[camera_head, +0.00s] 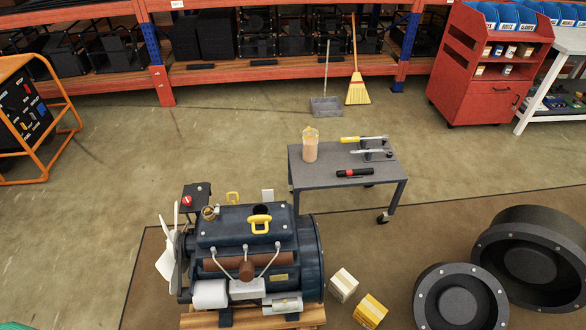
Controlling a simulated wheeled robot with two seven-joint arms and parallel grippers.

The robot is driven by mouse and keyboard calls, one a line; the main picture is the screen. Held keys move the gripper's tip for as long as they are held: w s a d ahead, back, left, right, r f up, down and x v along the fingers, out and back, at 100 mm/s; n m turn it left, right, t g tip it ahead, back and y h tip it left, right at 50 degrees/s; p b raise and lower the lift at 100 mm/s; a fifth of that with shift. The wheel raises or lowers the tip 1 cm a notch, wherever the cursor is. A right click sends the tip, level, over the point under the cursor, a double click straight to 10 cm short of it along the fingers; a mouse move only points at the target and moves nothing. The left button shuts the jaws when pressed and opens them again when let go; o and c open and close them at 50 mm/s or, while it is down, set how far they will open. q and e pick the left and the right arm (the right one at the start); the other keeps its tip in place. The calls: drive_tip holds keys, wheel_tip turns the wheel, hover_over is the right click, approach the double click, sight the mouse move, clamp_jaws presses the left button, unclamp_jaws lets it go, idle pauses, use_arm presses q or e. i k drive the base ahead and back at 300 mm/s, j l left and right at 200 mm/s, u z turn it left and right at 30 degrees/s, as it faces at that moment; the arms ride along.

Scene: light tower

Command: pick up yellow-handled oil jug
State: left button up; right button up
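A jug (310,146) with pinkish-tan contents and a yellow top stands upright at the left back of a small grey cart (315,177). It looks like the oil jug; its handle is too small to make out clearly. Neither of my grippers is in view.
A yellow-handled tool (362,139) and a black-and-red flashlight (354,172) lie on the cart. Boxes (370,310) and large black wheels (461,302) lie at front right.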

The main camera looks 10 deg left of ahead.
sight(310, 137)
drive_tip(key=u, duration=2.95)
drive_tip(key=i+j+u, duration=0.25)
drive_tip(key=i, duration=0.4)
drive_tip(key=i+u, duration=0.25)
drive_tip(key=i, duration=0.35)
drive_tip(key=i+l+z, duration=0.1)
drive_tip(key=i+z, duration=0.85)
drive_tip(key=i+j+z, duration=0.35)
drive_tip(key=i+z, duration=0.15)
drive_tip(key=i+l+z, duration=0.25)
drive_tip(key=i+z, duration=0.7)
drive_tip(key=i+j+z, duration=0.15)
drive_tip(key=i+z, duration=0.3)
drive_tip(key=i, duration=0.2)
drive_tip(key=i+z, duration=0.2)
drive_tip(key=i, duration=0.35)
drive_tip(key=i+z, duration=0.2)
drive_tip(key=i, duration=0.35)
drive_tip(key=i+j+z, duration=0.15)
drive_tip(key=i, duration=0.4)
drive_tip(key=i+l+z, duration=0.25)
drive_tip(key=i+z, duration=0.15)
drive_tip(key=i, duration=0.25)
drive_tip(key=i+z, duration=0.4)
drive_tip(key=i, duration=0.25)
drive_tip(key=i+j+z, duration=0.15)
drive_tip(key=i+z, duration=0.3)
drive_tip(key=i, duration=0.25)
